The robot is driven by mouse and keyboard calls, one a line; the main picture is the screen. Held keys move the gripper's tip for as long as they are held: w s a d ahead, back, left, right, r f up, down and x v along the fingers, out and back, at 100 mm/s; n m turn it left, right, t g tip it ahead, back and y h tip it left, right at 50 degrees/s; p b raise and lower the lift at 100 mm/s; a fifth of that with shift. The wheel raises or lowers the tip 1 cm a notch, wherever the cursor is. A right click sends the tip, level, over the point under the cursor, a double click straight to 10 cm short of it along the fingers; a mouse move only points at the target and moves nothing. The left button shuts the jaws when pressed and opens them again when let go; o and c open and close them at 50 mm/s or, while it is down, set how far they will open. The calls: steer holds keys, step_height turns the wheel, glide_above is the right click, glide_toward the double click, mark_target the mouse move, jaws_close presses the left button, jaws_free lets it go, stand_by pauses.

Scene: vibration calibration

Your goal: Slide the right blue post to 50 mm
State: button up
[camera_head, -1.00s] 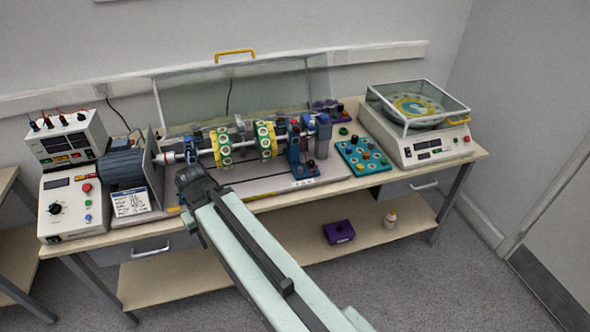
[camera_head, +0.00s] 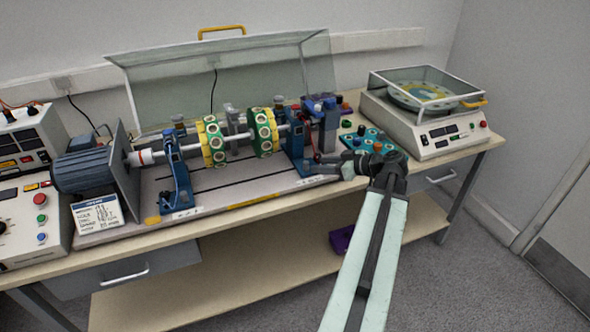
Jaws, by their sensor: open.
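The right blue post (camera_head: 296,152) stands upright on the rig's base plate (camera_head: 235,182), at the right end of the shaft. The left blue post (camera_head: 178,178) stands near the motor. My gripper (camera_head: 316,166) is open and points left, with its fingers close to the lower right side of the right blue post. I cannot tell whether the fingers touch the post or straddle part of it. A small white label lies at the foot of the post, too small to read. No millimetre scale can be read.
Two yellow and green discs (camera_head: 212,142) sit on the shaft. A raised clear cover (camera_head: 220,85) stands behind. A teal tray (camera_head: 368,138) lies behind my gripper, partly hidden. A balance machine (camera_head: 425,125) stands at the right. The bench front edge runs under my arm.

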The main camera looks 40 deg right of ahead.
mark_target(306, 162)
steer(key=b+x, duration=0.1)
steer(key=x, duration=0.1)
steer(key=b+x, duration=0.1)
steer(key=x, duration=0.2)
steer(key=b+x, duration=0.1)
steer(key=x, duration=0.1)
steer(key=shift+w+d, duration=0.2)
steer(key=shift+w, duration=0.1)
jaws_close()
stand_by(1.2)
